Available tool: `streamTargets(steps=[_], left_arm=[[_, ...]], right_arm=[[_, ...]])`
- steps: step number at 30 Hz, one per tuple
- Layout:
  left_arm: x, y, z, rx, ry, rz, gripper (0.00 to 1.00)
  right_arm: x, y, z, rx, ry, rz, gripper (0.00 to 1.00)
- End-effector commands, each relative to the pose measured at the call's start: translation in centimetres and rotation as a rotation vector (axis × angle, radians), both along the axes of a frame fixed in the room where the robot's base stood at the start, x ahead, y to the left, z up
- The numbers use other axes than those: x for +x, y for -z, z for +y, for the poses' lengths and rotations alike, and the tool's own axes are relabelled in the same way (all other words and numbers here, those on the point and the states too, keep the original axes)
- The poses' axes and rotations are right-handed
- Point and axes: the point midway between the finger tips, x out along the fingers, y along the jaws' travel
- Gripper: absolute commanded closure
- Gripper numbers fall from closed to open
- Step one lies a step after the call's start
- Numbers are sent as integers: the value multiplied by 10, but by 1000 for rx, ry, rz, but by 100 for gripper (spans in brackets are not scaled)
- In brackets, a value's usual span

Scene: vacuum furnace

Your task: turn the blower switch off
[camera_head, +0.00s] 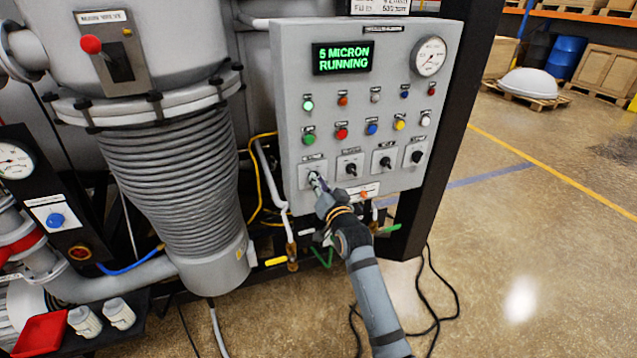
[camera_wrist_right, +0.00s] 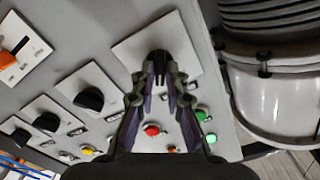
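The grey control panel (camera_head: 290,120) has a row of black rotary switches along its lower part. The labels are too small to read, so I cannot tell by name which is the blower switch. My right gripper (camera_head: 318,184) is at the leftmost switch and covers most of it in the head view. In the right wrist view, the fingers (camera_wrist_right: 161,82) are close together on both sides of that black knob (camera_wrist_right: 160,58), seemingly touching it. The other switches (camera_head: 351,169) stand free to its right. The green display (camera_head: 342,57) reads "5 MICRON RUNNING". My left gripper is not in view.
Coloured lamps and buttons (camera_head: 342,133) sit just above the switches. A ribbed grey column (camera_head: 170,165) stands left of the panel. Hoses and valves hang below it, and a black cable (camera_head: 432,300) lies on the floor. The floor to the right is open.

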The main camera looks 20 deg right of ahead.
Motion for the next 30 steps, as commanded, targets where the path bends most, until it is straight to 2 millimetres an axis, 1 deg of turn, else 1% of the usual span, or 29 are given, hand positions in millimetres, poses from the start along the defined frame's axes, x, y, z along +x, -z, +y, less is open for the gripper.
streamTargets(steps=[2,11,17,23,30], left_arm=[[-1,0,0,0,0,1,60],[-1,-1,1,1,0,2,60],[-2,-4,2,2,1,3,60],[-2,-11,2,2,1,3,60],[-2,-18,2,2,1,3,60]], right_arm=[[0,0,0,0,0,0,100],[0,0,0,-8,0,0,100],[0,-1,0,-68,0,-2,100],[0,-2,1,-207,-1,-5,100],[0,-2,2,-431,0,-14,100]])
